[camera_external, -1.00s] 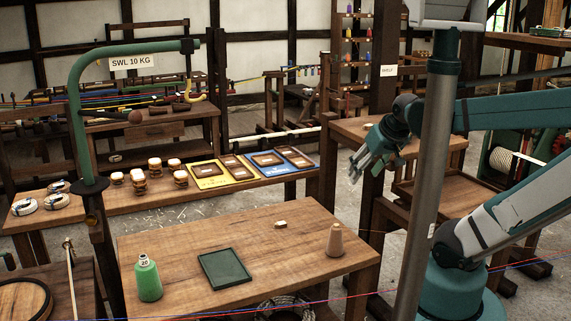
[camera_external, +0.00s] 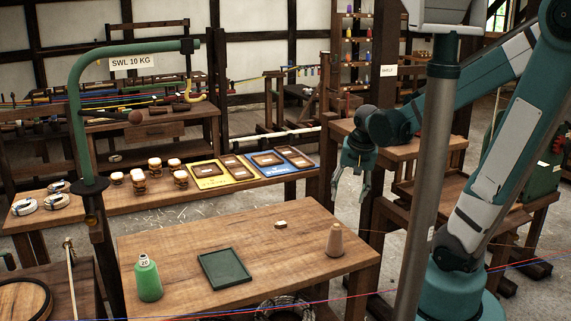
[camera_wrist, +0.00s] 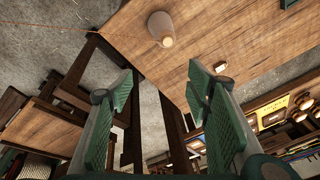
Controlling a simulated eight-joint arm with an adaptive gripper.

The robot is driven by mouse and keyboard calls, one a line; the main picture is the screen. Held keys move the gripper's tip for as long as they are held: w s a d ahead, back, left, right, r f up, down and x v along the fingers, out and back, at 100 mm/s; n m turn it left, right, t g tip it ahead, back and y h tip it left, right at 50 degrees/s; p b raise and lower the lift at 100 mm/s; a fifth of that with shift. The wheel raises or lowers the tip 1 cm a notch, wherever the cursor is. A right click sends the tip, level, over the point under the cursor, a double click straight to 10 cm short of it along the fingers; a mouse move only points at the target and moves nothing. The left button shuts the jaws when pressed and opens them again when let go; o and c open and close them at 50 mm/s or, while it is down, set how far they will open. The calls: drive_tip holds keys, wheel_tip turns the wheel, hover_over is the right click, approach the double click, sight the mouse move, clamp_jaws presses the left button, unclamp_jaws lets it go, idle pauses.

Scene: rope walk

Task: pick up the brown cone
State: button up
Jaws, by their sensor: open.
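The brown cone (camera_external: 334,240) stands upright near the right end of the wooden table (camera_external: 190,270). In the wrist view the cone (camera_wrist: 161,28) shows from above near the top, beyond the fingertips, on the table (camera_wrist: 235,30). My gripper (camera_external: 350,196) is open and empty, pointing down, above and behind the cone, past the table's far right corner. In the wrist view my gripper's two green pads (camera_wrist: 160,85) are spread wide with nothing between them.
A green bottle-shaped cone (camera_external: 148,278) and a dark green tray (camera_external: 224,268) stand on the same table. A grey post (camera_external: 432,170) stands right of the table. Red and blue cords cross in front.

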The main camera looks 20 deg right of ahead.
sight(337, 224)
drive_tip(key=f+m+g, duration=0.1)
drive_tip(key=f+m, duration=0.1)
drive_tip(key=f, duration=0.1)
drive_tip(key=w+a+f+m, duration=0.1)
drive_tip(key=f+m, duration=0.1)
drive_tip(key=f, duration=0.1)
drive_tip(key=a+f+m+g+h, duration=0.1)
drive_tip(key=f, duration=0.3)
drive_tip(key=shift+w+a+m+g, duration=0.25)
drive_tip(key=shift+w+m+g, duration=0.05)
drive_tip(key=shift+w+m, duration=0.1)
drive_tip(key=shift+a+f+m+b, duration=0.1)
drive_tip(key=shift+f+m+b, duration=0.25)
drive_tip(key=shift+f, duration=0.4)
drive_tip(key=shift+f+b, duration=0.3)
drive_tip(key=shift+f, duration=1)
drive_tip(key=shift+f, duration=0.1)
drive_tip(key=shift+w+d+f+b, duration=0.15)
drive_tip(key=shift+f+b, duration=0.35)
drive_tip(key=shift+f, duration=0.75)
drive_tip(key=shift+w+d+f+b, duration=0.15)
drive_tip(key=shift+f+b, duration=0.3)
drive_tip(key=shift+f, duration=0.8)
drive_tip(key=c, duration=0.9)
